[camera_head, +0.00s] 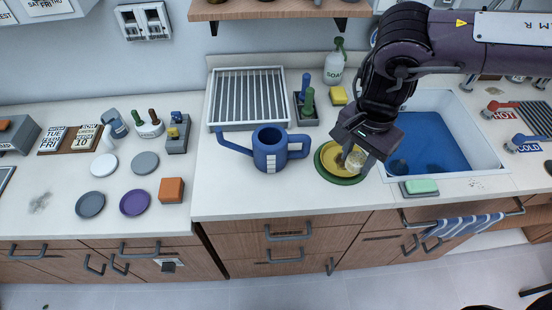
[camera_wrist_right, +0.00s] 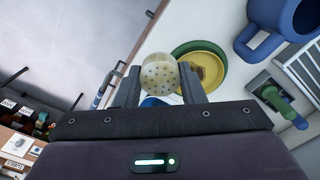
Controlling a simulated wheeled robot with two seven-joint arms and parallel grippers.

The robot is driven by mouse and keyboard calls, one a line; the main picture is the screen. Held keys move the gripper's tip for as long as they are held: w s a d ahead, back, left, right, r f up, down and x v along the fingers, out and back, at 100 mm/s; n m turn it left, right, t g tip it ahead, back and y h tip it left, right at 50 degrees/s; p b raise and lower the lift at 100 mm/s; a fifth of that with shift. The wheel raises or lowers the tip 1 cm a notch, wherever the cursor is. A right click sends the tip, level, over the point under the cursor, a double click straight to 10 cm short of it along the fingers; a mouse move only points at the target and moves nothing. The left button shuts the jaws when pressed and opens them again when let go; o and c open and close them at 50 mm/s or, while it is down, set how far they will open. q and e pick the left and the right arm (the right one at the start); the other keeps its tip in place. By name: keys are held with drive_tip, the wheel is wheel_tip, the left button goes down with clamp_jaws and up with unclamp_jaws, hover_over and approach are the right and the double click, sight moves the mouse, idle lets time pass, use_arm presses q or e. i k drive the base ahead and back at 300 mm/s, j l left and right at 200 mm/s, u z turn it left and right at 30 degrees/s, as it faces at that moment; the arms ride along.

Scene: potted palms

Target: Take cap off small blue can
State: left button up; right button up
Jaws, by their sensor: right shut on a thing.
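A blue watering can (camera_head: 270,150) with a white label stands upright on the counter, its spout pointing left. It also shows in the right wrist view (camera_wrist_right: 284,22), at the top right. My right gripper (camera_head: 357,155) is to the right of the can, above a yellow plate. It is shut on a round, pale piece with dark dots (camera_wrist_right: 160,76), which looks like a sprinkler cap. A smaller blue can-like object (camera_head: 115,124) lies on the left counter; its details are too small to tell. My left gripper is not in view.
The yellow plate on a green one (camera_head: 338,178) lies below my right gripper, with something brown on it. A sink of blue water (camera_head: 440,150) is to the right. A drying rack (camera_head: 247,95) and soap bottle (camera_head: 334,68) stand behind.

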sight(270, 154)
drive_tip(key=i+l+u, duration=0.1)
drive_tip(key=l+u, duration=0.25)
drive_tip(key=l, duration=0.3)
drive_tip(key=l+u, duration=0.4)
drive_tip(key=l, duration=0.25)
drive_tip(key=u, duration=1)
